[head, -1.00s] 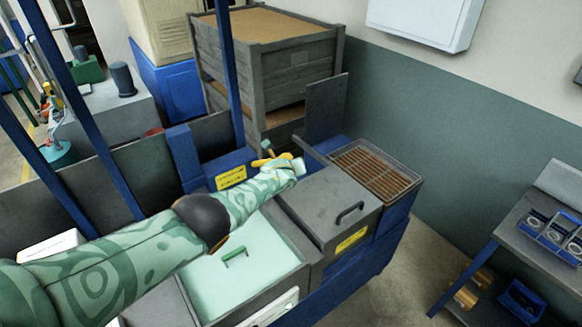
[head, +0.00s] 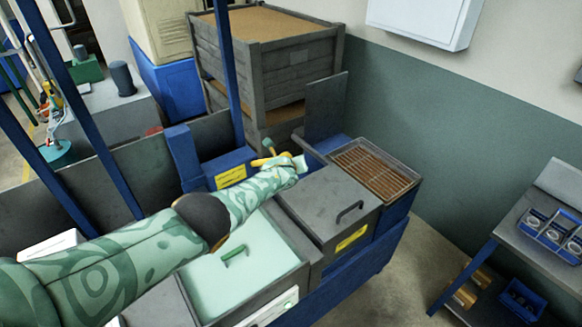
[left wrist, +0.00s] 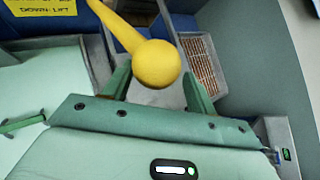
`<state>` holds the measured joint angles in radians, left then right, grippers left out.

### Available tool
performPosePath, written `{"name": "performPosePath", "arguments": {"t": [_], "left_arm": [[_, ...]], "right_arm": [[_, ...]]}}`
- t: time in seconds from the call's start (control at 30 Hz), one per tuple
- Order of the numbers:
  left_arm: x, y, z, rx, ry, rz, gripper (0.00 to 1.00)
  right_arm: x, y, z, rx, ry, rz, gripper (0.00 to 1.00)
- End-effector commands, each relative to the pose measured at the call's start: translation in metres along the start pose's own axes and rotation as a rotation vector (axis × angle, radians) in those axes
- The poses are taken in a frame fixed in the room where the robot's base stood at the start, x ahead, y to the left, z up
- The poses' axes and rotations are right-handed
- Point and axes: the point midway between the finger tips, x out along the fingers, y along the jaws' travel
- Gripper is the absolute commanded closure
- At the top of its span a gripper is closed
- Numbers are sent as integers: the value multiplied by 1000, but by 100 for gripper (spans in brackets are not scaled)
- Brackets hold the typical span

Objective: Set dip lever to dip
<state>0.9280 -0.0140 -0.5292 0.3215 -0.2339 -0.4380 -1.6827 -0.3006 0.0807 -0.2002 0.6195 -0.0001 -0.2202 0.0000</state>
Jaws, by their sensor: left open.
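The dip lever shows in the left wrist view as a yellow arm ending in a round yellow knob (left wrist: 155,63). In the head view a yellow part of the lever (head: 259,161) shows just behind my left gripper (head: 296,162), which hides much of it. In the left wrist view my left gripper (left wrist: 158,88) is open. Its two green fingers stand on either side of the knob, and the knob appears between them. I cannot tell whether either finger touches it. A yellow label (left wrist: 42,15) reads "DOWN-LIFT" on its lower line; its upper line is cut off. My right gripper is not in view.
A pale green lidded tank (head: 205,285) lies below my left arm, with a grey lidded box (head: 318,205) to its right. Beyond that is a tray with a brown grate (head: 372,168). Blue posts (head: 228,70) rise near the arm. Wooden crates (head: 300,75) stand behind.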

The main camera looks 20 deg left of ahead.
Motion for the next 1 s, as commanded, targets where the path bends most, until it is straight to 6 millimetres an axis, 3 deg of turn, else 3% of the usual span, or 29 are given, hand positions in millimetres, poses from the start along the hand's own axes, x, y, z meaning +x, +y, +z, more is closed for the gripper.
{"name": "performPosePath", "arguments": {"t": [0.03,0.27,0.47,1.0], "left_arm": [[-6,-1,34,20,-44,3,35],[-34,-4,32,17,-35,2,35],[-49,-2,18,10,-28,1,35],[-141,-7,0,7,-4,-1,35]], "right_arm": [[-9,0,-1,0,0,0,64],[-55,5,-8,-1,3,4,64],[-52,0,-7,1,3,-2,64],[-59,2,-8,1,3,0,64]]}}
